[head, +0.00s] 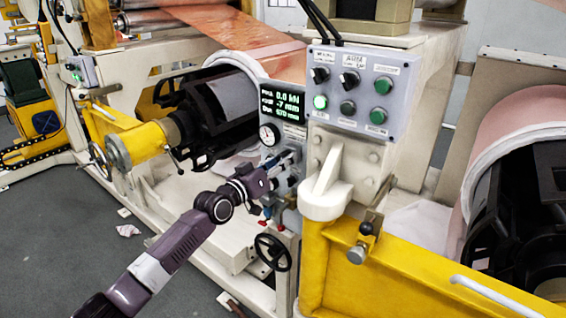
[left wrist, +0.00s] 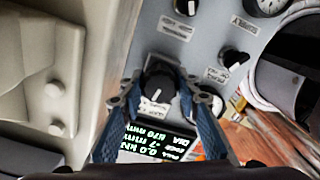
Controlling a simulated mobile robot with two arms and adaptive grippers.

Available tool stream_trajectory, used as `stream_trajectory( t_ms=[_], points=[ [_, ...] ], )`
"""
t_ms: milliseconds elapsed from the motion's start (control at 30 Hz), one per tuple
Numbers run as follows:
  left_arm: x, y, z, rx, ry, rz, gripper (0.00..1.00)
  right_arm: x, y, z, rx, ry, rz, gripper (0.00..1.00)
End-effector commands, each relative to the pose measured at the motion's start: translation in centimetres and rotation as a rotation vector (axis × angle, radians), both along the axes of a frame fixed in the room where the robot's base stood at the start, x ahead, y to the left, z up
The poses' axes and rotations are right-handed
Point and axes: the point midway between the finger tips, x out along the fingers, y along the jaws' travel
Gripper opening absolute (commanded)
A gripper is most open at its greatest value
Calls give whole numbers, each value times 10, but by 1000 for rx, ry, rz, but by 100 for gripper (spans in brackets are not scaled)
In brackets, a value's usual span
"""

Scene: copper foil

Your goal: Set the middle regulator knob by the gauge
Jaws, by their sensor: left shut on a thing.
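My left gripper (head: 284,166) reaches the grey regulator panel beneath the display in the head view. In the left wrist view, its blue-padded fingers (left wrist: 158,88) are shut on a black knob (left wrist: 160,72) with a white mark. Another black knob (left wrist: 187,6) is at the top and a third (left wrist: 233,57) is to the right. From these views I cannot tell for sure which knob is the middle one. The round white gauge (head: 268,135) sits just below the display; its reading is too small to tell. Part of a gauge (left wrist: 268,5) shows at the wrist view's top edge.
The green-lettered display (head: 282,104) reads 0.0 kN and -7 mm on its upper lines. A grey button box (head: 362,90) stands right of the panel. A black handwheel (head: 273,252) and a yellow rail (head: 410,270) are below and to the right.

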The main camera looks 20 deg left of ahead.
Motion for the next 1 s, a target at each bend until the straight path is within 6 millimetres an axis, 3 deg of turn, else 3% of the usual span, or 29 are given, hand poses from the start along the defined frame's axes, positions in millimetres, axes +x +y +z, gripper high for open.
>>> stream_trajectory(
  t_ms=[400, 967, 1000],
  points=[
    [0, 0, -1, -201, 76, 0, 6, 0, 0, -2, 0, 0, 0, 40],
    [0, 0, -1, -235, 87, 0, 6, 0, 0, -2, 0, 0, 0, 40],
    [0, 0, -1, -235, 87, 0, 31, 0, 0, -2, 0, 0, 0, 40]
  ],
)
